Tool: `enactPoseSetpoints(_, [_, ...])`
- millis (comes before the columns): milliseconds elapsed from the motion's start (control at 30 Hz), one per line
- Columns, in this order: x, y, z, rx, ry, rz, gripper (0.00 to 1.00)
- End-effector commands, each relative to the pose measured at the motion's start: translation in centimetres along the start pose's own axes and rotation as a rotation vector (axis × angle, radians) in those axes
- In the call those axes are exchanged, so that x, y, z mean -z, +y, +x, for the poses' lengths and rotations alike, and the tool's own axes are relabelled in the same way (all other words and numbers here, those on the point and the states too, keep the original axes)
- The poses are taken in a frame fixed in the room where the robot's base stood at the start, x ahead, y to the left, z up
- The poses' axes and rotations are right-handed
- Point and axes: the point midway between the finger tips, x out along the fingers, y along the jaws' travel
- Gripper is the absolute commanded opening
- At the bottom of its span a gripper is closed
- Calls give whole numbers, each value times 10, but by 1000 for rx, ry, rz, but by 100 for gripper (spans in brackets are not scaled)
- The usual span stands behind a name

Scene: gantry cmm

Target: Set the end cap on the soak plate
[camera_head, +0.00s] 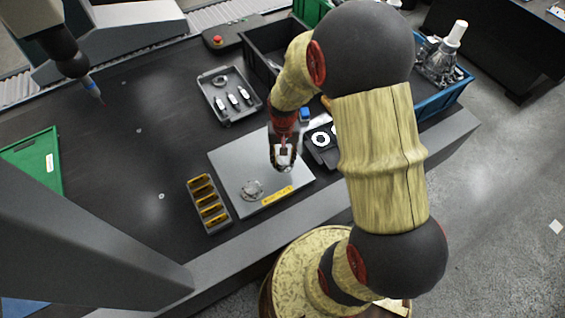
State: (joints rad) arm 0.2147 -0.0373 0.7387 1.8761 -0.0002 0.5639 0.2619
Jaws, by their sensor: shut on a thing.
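The soak plate (232,166) is a flat light-grey plate with a yellow label along its front edge, lying on the dark table. My gripper (284,160) points down over the plate's right part and is shut on a small pale metallic part (283,153), which looks to be the end cap. The fingers hide much of it. I cannot tell whether it touches the plate or hangs just above it. A round silvery part (252,189) sits on the plate's front left, apart from my gripper.
A narrow tray with yellow slots (209,204) stands left of the plate. A grey tray with several small tools (230,97) lies behind it. A dark holder with white rings (320,139) is close at right. A probe (97,92) hangs at the far left. The table's left middle is mostly clear.

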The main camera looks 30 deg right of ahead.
Motion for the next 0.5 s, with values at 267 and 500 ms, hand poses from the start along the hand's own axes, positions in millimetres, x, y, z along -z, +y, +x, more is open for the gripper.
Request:
enactPoseSetpoints(267, [8,-2,30,-1,-3,0,5])
enactPoseSetpoints(500, [9,-2,40,0,2,0,5])
